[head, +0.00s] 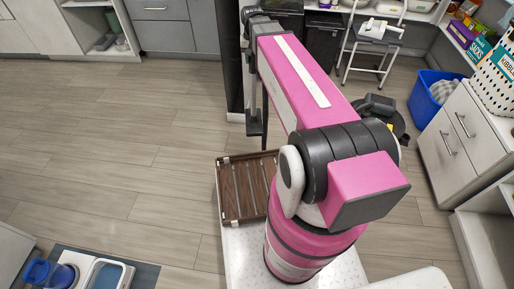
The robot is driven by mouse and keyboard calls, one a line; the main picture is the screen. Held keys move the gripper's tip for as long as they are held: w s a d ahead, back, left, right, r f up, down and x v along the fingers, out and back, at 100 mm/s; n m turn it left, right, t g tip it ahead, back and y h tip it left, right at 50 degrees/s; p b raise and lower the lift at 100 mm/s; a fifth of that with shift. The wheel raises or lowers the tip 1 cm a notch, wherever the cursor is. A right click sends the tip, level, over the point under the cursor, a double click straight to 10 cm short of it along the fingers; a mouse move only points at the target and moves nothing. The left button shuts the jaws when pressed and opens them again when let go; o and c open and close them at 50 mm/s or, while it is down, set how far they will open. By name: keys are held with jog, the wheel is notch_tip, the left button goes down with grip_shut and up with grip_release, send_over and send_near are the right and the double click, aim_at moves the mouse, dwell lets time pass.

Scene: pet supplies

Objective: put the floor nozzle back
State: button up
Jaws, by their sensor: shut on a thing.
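My gripper (252,112) hangs below the far end of my pink arm, left of the arm's long link, and is partly hidden by it. It is shut on a dark, thin piece, which looks like the floor nozzle (257,130). The nozzle is held near a dark upright panel, above the wooden slatted tray in the picture. It is small and dark, so its exact shape and its contact with anything behind it cannot be told. No place for the nozzle can be made out with certainty.
A brown slatted tray (229,192) lies at my front, partly behind my arm. A dark round device (399,126) stands on the floor behind my arm. A blue bin (424,103) and white drawers (452,150) stand right.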

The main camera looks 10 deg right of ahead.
jog(key=a+f+m, duration=0.1)
jog(key=a+f, duration=0.2)
jog(key=f, duration=0.7)
jog(key=a+f+m, duration=0.1)
jog(key=a+f, duration=0.2)
jog(key=f, duration=0.7)
jog(key=w+d+f, duration=0.2)
jog(key=d, duration=0.1)
jog(key=w+d+f, duration=0.2)
jog(key=w+d, duration=0.1)
jog(key=w+d+f, duration=0.2)
jog(key=d+f, duration=0.1)
jog(key=shift+w+d, duration=0.2)
jog(key=shift+w, duration=0.15)
jog(key=shift+f, duration=2.1)
jog(key=o, duration=1.1)
notch_tip(320, 180, up, 12)
jog(key=s+r+n, duration=0.1)
jog(key=s, duration=0.6)
jog(key=s+r+n, duration=0.1)
jog(key=s+r, duration=0.1)
jog(key=s, duration=0.5)
jog(key=s+r+n, duration=0.1)
jog(key=s+r, duration=0.1)
jog(key=s, duration=0.5)
jog(key=shift+s+r, duration=0.2)
